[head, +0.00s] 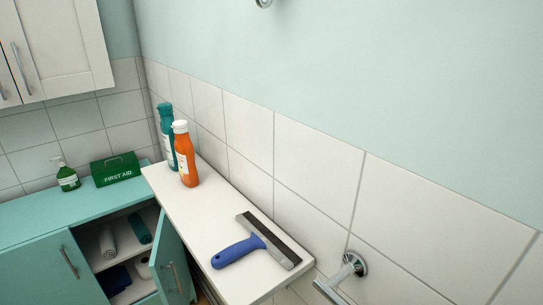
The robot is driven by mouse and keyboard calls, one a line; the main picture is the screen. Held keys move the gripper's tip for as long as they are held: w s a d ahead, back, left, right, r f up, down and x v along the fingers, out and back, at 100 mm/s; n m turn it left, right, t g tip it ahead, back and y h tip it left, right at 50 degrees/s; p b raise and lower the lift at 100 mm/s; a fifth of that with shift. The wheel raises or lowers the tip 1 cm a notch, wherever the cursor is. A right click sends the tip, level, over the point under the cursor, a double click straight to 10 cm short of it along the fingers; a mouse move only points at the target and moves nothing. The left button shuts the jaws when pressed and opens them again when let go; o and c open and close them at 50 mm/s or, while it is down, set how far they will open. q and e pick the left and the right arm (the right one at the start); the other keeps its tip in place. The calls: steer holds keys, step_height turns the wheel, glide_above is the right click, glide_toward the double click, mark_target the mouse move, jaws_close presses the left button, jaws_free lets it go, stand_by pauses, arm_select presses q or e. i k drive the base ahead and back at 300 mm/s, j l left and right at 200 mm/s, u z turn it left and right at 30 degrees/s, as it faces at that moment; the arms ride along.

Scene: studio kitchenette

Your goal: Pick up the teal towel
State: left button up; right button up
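A rolled dark teal towel (139,228) lies on the upper shelf inside the open teal cabinet at the lower left of the head view. It lies to the right of a rolled light grey towel (107,242), a small gap apart. The open cabinet door (172,262) stands close to its right side. Neither of my grippers is in view.
Below lie a dark blue cloth (114,280) and a white item (143,267). A green first aid box (115,170) and pump bottle (67,177) stand on the teal counter. The white ledge (205,218) holds a blue-handled squeegee (240,250), orange bottle (185,157) and teal bottle (167,125).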

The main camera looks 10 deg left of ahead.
mark_target(140, 230)
steer(key=k+u, duration=0.1)
steer(key=u, duration=0.3)
steer(key=k+u, duration=0.1)
steer(key=u, duration=0.25)
steer(key=k+u, duration=0.15)
steer(key=u, duration=0.25)
